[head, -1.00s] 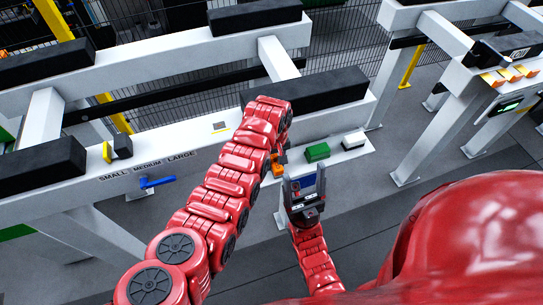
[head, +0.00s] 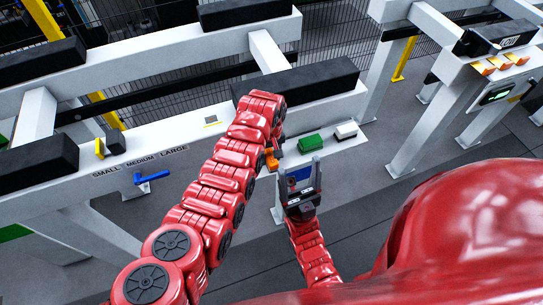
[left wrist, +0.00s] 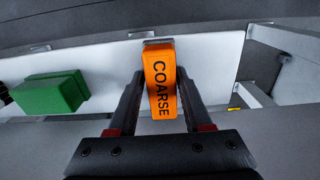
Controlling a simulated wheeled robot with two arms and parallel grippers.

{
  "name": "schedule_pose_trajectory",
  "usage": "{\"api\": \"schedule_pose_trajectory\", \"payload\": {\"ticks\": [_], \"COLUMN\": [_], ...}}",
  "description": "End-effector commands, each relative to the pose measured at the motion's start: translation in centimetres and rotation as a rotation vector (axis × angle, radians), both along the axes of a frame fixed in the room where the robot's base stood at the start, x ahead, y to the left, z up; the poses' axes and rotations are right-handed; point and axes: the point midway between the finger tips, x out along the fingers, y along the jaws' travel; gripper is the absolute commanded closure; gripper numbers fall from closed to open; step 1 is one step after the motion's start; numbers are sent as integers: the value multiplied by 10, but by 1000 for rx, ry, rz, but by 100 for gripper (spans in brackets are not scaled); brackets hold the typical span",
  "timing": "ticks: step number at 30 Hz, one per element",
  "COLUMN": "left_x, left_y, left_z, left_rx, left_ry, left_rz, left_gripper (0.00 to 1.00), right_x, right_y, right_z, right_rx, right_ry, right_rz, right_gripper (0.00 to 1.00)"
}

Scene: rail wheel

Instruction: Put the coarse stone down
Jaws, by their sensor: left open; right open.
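The coarse stone (left wrist: 160,85) is an orange block with black COARSE lettering. It rests on the white ledge (left wrist: 215,70) and lies between the fingers of my left gripper (left wrist: 159,76), which are open on either side of it. In the head view the stone (head: 271,161) shows only in part beside my left arm, which hides most of that gripper. My right gripper (head: 301,168) is open and empty, its fingers pointing up, in front of the ledge.
A green block (head: 310,143) and a white block (head: 346,130) sit on the ledge to the right of the stone. The green block also shows in the left wrist view (left wrist: 50,93). A black pad (head: 310,80) tops the beam behind. A blue handle (head: 151,178) sticks out at left.

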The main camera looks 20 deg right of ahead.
Motion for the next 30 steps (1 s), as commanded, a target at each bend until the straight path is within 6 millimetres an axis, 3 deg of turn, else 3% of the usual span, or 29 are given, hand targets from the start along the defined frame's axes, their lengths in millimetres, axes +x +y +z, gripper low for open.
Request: {"api": "schedule_pose_trajectory", "payload": {"ticks": [1,6,10,14,22,27,30], "left_x": [-1,-1,-2,0,0,0,0], "left_y": [11,12,12,9,5,6,5], "left_z": [-9,-9,1,10,66,111,120], "left_rx": [20,22,23,17,7,7,8], "left_ry": [11,13,14,8,2,5,6], "left_rz": [11,12,12,10,6,7,5], "left_gripper": [27,27,27,27,27,27,27], "right_x": [0,0,0,0,0,0,0], "right_y": [0,0,0,0,0,0,0], "right_z": [-2,-1,10,0,-19,0,5], "right_rx": [0,0,0,0,0,0,0], "right_ry": [0,0,0,0,0,0,0], "right_rz": [0,0,0,0,0,0,0], "right_gripper": [27,27,27,27,27,27,27]}}
